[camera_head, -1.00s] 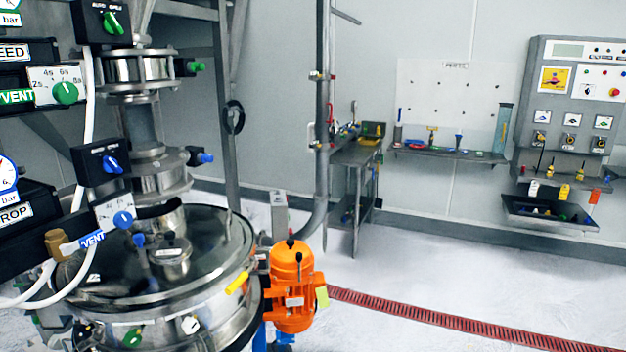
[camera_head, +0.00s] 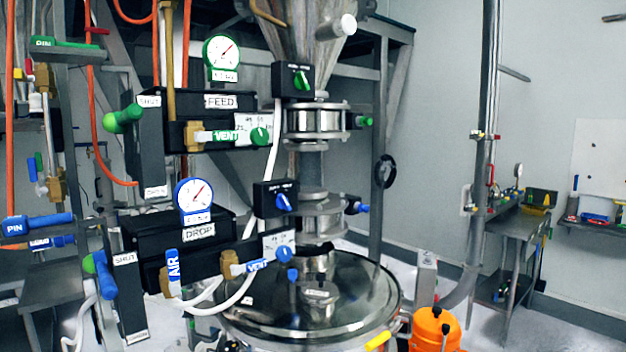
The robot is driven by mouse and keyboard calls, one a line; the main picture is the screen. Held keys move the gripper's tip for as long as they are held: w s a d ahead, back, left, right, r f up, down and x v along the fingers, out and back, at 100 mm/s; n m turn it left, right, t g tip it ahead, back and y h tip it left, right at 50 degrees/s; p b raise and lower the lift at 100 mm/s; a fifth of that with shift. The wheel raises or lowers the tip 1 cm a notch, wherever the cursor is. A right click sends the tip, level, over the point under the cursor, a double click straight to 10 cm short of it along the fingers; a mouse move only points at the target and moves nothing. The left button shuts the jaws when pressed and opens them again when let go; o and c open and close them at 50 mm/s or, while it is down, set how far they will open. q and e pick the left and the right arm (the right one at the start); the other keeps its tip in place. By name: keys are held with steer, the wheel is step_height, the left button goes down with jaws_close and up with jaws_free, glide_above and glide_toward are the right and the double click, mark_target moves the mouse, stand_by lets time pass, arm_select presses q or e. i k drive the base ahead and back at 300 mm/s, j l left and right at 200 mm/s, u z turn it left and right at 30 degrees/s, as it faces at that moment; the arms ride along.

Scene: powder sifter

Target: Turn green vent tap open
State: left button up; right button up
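The green vent tap (camera_head: 226,136) is a green handle lettered VENT on a brass body (camera_head: 193,137). It is on the upper black FEED box (camera_head: 222,101), below the green-rimmed gauge (camera_head: 222,57). The handle lies level, pointing right from the brass body. A blue VENT tap (camera_head: 256,265) sits on the lower DROP box (camera_head: 199,231), its handle also pointing right. Neither of my grippers shows in the head view.
The round steel sifter lid (camera_head: 340,300) is at the bottom middle, with an orange motor (camera_head: 434,330) at its right. White hoses and orange lines run around the boxes. A steel bench (camera_head: 512,236) stands far right, with open floor before it.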

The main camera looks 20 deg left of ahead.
mark_target(201, 136)
steer(key=u, duration=1.25)
